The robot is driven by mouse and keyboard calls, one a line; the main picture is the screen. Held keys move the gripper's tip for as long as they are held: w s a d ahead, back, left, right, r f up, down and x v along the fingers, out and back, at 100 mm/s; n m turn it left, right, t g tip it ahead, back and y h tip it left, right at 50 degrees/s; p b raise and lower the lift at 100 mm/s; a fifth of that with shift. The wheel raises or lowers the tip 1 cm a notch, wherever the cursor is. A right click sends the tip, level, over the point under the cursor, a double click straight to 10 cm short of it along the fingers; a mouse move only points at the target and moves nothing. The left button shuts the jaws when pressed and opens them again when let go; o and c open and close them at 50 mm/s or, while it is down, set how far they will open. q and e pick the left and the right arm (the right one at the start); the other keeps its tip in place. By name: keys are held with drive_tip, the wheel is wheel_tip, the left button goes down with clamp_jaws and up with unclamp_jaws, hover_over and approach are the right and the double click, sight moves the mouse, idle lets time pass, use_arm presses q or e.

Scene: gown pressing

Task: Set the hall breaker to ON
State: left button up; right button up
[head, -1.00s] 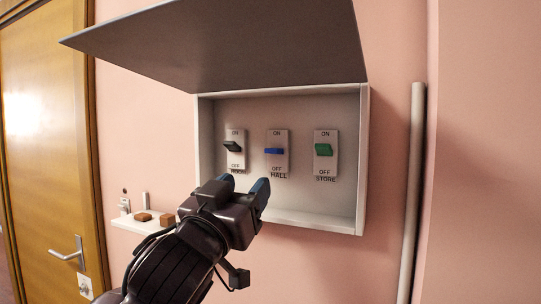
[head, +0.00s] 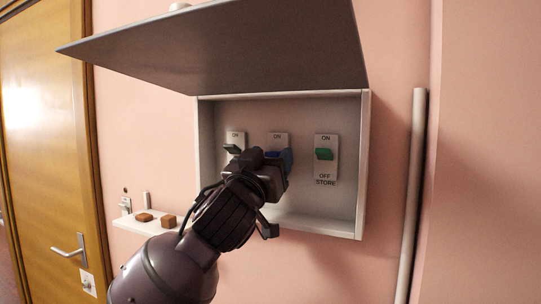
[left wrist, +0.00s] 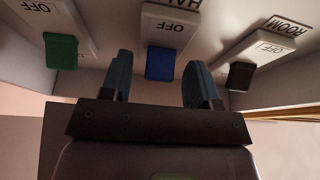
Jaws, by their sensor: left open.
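The hall breaker has a blue lever (head: 272,154) on a white plate, the middle one of three in an open wall box. Its ON label shows above the lever; the gripper hides the lower plate in the head view. My left gripper (head: 265,163) is open at this breaker, coming from below. In the left wrist view, which is upside down, the blue lever (left wrist: 160,64) sits between the two blue-grey fingers of the gripper (left wrist: 160,82), with a gap on each side. I cannot tell whether the lever is set to ON. My right gripper is not in view.
The room breaker's dark lever (head: 233,149) is left of the hall one, and the store breaker's green lever (head: 324,154) is right. The box lid (head: 220,50) is raised overhead. A pipe (head: 413,190) runs at right.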

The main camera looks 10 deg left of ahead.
use_arm(q)
drive_tip(key=c, duration=0.9)
drive_tip(key=shift+r, duration=0.15)
drive_tip(key=shift+r+g+y, duration=0.2)
drive_tip(key=shift+g+y, duration=0.1)
drive_tip(key=shift+g, duration=0.5)
drive_tip(key=shift+w+r+g+y, duration=0.1)
drive_tip(key=shift+r+g+y, duration=0.15)
drive_tip(key=shift+g, duration=0.55)
drive_tip(key=shift+r+g+y, duration=0.15)
drive_tip(key=shift+g+y, duration=0.1)
drive_tip(key=shift+g, duration=0.55)
